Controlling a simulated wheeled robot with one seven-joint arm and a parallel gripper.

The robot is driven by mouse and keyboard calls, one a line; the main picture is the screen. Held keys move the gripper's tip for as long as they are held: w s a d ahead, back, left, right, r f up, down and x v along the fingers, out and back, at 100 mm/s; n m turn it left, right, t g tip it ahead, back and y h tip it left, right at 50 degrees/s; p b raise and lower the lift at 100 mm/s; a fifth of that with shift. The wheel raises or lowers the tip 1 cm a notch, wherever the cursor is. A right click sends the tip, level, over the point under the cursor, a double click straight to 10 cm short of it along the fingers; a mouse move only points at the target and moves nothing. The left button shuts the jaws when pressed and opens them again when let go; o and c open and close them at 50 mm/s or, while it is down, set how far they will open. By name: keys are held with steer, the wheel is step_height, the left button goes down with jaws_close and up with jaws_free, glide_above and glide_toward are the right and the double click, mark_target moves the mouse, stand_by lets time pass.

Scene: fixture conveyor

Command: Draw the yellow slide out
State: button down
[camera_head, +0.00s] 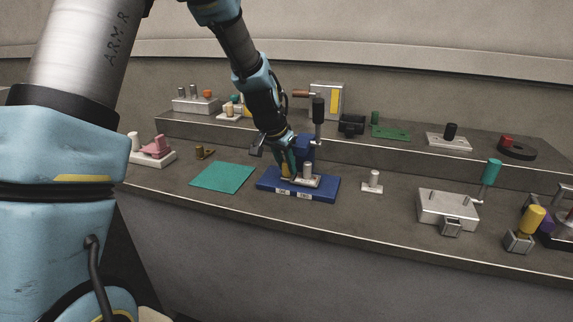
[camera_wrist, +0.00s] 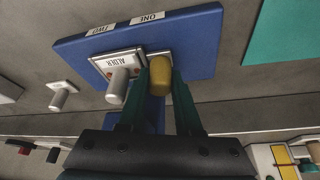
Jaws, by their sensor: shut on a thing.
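The blue fixture base (camera_head: 325,194) stands on the front bench, with two white labels on its front edge. In the wrist view the base (camera_wrist: 200,35) shows labels reading ONE and TWO. The yellow slide's upright rounded knob (camera_wrist: 160,78) is between the two dark green fingers of my gripper (camera_wrist: 162,85), which is shut on it. The knob stands on a pale plate, mostly hidden by the fingers. Beside it, a plate marked ALDER (camera_wrist: 112,62) carries a grey knob (camera_wrist: 119,84). In the head view my gripper (camera_head: 288,170) partly covers the yellow knob (camera_head: 286,171).
A teal mat (camera_head: 222,177) lies left of the base, with bare bench between. A small grey-knobbed piece (camera_head: 372,182) stands to the right, and a metal block (camera_head: 447,207) farther right. A black-handled upright post (camera_head: 318,115) rises behind the base, close to my arm.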

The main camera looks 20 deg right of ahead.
steer(key=shift+w+d+r, duration=0.1)
steer(key=shift+r, duration=0.05)
steer(key=w+a+b, duration=0.1)
steer(key=w+a, duration=0.5)
steer(key=a, duration=0.1)
steer(key=shift+w+b, duration=0.3)
steer(key=c, duration=0.9)
jaws_free()
steer(key=o, duration=0.3)
steer(key=shift+s, duration=0.1)
steer(key=b+v, duration=0.2)
steer(key=v, duration=0.8)
steer(key=shift+a+r, duration=0.25)
steer(key=shift+r, duration=0.05)
